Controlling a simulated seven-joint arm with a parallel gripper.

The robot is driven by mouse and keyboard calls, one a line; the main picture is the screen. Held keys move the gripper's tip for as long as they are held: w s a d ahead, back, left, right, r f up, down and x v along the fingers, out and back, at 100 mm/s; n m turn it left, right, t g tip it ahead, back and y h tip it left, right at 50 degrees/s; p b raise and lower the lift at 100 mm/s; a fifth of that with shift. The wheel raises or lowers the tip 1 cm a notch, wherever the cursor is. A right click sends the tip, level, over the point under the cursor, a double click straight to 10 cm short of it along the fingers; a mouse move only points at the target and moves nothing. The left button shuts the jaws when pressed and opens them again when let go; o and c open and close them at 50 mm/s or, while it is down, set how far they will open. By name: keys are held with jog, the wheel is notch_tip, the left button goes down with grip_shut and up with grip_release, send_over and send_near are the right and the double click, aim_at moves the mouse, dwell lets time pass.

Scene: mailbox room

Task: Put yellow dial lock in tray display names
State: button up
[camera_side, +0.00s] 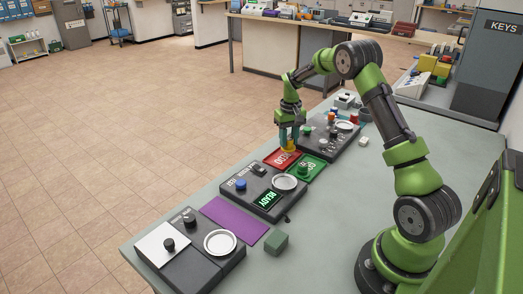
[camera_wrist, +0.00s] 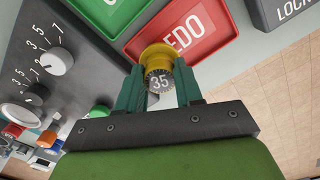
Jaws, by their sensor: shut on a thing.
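My gripper (camera_side: 289,138) is shut on the yellow dial lock (camera_side: 289,147), which hangs between its teal fingers. In the wrist view the gripper (camera_wrist: 160,90) holds the lock (camera_wrist: 158,58), whose dark dial face reads 35. The lock is over the red tray (camera_side: 272,163); I cannot tell whether it touches it. The red tray also shows in the wrist view (camera_wrist: 215,20), with its lettering partly hidden, ending in "EDO". A green tray (camera_side: 316,174) lies beside the red one, with a green item (camera_side: 303,167) at it. A display (camera_side: 267,200) on a dark box shows green lettering like "READY".
The dark box holding the display carries a blue knob (camera_side: 240,184) and a white dish (camera_side: 284,182). Another dark panel (camera_side: 322,142) with knobs stands behind the trays. A purple mat (camera_side: 235,219) and a grey-green block (camera_side: 276,242) lie nearer. The table's right part is mostly clear.

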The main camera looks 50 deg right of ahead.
jog(key=shift+f, duration=0.2)
dwell(0.5)
jog(key=shift+f, duration=1)
jog(key=o, duration=1.4)
jog(key=shift+c, duration=0.2)
jog(key=shift+d, duration=0.1)
jog(key=shift+r, duration=3.05)
